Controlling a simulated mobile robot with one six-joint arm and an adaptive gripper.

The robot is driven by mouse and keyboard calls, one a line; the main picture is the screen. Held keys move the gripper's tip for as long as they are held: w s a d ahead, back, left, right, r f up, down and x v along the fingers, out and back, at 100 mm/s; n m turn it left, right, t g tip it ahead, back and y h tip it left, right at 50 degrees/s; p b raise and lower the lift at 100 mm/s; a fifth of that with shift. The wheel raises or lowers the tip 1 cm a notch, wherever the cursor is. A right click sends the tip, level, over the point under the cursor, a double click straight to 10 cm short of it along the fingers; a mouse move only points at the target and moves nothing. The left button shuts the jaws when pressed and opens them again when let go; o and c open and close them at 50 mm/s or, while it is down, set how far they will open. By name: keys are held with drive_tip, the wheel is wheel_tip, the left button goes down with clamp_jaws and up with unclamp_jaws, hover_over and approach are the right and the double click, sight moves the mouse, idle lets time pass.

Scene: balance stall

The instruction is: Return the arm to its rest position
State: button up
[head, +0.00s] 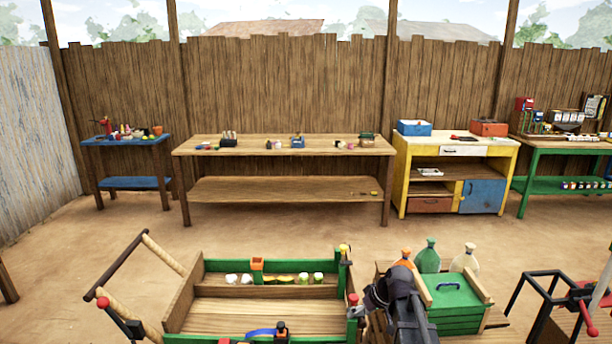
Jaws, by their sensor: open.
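My arm rises from the bottom edge, right of centre, in the head view. My gripper (375,293) is a dark shape at its upper end, seen small and partly merged with the arm links. It is open, and I see nothing held in it. It shows in front of the gap between the wooden cart and the green box.
The wooden cart (262,290) with green rails is close in front. A dark metal frame (562,300) is at far right. Tables (285,152) line the back fence; bare ground lies between.

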drive_tip(key=s+m+g+h+p, duration=0.2)
drive_tip(key=s+m+g+h, duration=0.1)
drive_tip(key=s, duration=1.3)
drive_tip(key=shift+d+r+m+h+p, duration=0.3)
drive_tip(key=shift+d+r+m+h, duration=0.1)
drive_tip(key=shift+m+h, duration=0.6)
